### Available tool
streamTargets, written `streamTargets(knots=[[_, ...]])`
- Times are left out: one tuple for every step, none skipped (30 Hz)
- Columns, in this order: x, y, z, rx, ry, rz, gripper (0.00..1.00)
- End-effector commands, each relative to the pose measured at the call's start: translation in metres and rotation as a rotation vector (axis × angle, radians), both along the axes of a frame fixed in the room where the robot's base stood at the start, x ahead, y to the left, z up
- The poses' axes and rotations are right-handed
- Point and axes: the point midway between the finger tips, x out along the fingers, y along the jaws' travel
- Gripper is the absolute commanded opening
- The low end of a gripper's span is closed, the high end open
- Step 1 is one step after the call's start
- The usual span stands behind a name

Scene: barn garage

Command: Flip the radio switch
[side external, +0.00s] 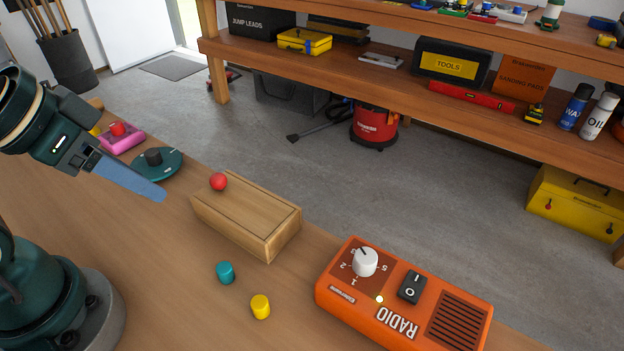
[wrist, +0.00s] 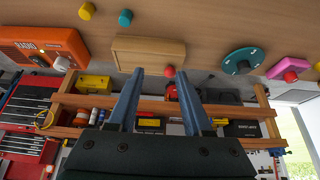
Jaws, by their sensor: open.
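The orange radio (side external: 405,296) lies on the wooden bench at the lower right of the side view, with a white knob (side external: 365,262) and a small lit dot near its front edge. Its black rocker switch (side external: 412,287) is marked I and O, right of the knob. The radio also shows in the wrist view (wrist: 30,40) at the upper left. My gripper (side external: 160,193) is at the left, above the bench and well apart from the radio. In the wrist view its two blue fingers (wrist: 162,73) stand apart with nothing between them.
A wooden box (side external: 245,212) with a red ball-like knob (side external: 218,181) lies between my gripper and the radio. A teal cylinder (side external: 225,272) and a yellow cylinder (side external: 260,306) stand in front. A teal disc (side external: 172,167) and a pink box (side external: 125,141) are near my gripper.

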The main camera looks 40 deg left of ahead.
Motion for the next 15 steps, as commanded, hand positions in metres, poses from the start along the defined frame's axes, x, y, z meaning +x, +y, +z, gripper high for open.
streamTargets(knots=[[0.000,0.000,0.000,0.000,0.000,0.000,0.50],[0.000,0.000,0.000,0.000,0.000,0.000,0.50],[0.000,0.000,0.000,0.000,0.000,0.000,0.39],[0.000,0.000,0.000,0.001,0.000,-0.002,0.27],[0.000,0.000,0.000,0.003,0.000,-0.006,0.16],[0.000,0.000,0.000,0.009,0.000,-0.017,0.00],[0.000,0.000,0.000,0.016,0.001,-0.029,0.00],[-0.001,0.000,0.000,0.024,0.004,-0.047,0.00],[-0.001,-0.002,0.000,0.034,0.007,-0.079,0.00],[-0.001,-0.003,0.002,0.041,0.005,-0.108,0.00],[0.000,-0.005,0.005,0.048,-0.001,-0.142,0.00],[0.003,-0.009,0.011,0.056,-0.013,-0.195,0.00],[0.006,-0.013,0.016,0.060,-0.021,-0.240,0.00],[0.009,-0.018,0.021,0.063,-0.025,-0.289,0.00],[0.014,-0.025,0.029,0.064,-0.029,-0.361,0.00]])
